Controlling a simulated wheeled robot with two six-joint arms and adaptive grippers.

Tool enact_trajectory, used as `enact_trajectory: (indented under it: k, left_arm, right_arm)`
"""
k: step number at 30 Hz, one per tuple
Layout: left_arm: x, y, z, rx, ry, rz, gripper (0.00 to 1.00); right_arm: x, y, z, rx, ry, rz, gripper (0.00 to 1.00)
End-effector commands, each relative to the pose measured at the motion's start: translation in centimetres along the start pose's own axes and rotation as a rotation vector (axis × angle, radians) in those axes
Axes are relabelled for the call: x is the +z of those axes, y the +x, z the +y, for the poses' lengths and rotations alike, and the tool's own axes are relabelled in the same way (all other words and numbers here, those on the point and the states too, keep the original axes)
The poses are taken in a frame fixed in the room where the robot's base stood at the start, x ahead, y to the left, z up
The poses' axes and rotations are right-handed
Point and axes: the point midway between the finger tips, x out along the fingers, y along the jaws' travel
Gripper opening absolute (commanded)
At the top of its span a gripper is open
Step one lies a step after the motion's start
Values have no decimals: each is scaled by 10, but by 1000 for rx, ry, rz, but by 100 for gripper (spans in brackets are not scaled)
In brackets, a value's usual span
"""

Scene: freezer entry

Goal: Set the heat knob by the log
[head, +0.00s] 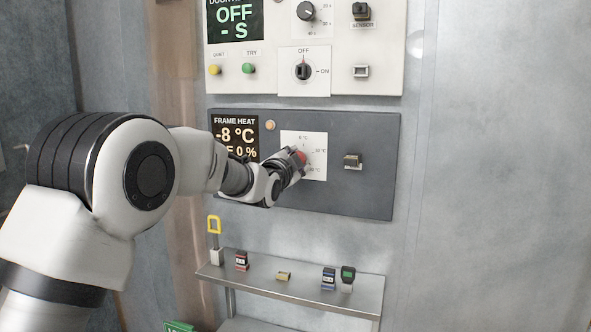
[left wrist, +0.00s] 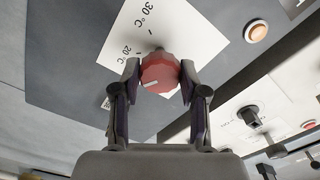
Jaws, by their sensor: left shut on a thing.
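The red heat knob (head: 301,157) sits on a white dial plate (head: 318,143) on the dark grey FRAME HEAT panel (head: 365,190). My left gripper (head: 293,158) is shut on the knob. In the left wrist view the two fingers clasp the faceted red knob (left wrist: 160,72) from both sides. A white mark shows on the knob's face. Dial labels 20 °C and 30 °C are readable beside it. The FRAME HEAT display (head: 236,136) reads -8 °C and 0 %, partly hidden by my arm. I cannot make out a log. My right gripper is out of view.
The upper white panel (head: 385,75) has a display reading OFF, an OFF/ON rotary switch (head: 303,71), and yellow and green buttons. A dark switch (head: 352,161) is right of the dial. Below, a metal shelf (head: 300,290) holds several small items and a yellow-handled piece (head: 214,225).

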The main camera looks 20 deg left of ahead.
Motion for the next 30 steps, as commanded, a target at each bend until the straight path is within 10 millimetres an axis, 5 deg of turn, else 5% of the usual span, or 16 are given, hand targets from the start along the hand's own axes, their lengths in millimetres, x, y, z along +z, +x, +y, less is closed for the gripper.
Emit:
enact_trajectory:
  k: [13, 30]
  left_arm:
    - [1, 0, 2, 1, 295, 0, 8]
    - [0, 0, 1, 1, 359, 0, 8]
  right_arm:
    - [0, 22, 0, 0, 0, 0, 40]
    - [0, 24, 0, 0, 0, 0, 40]
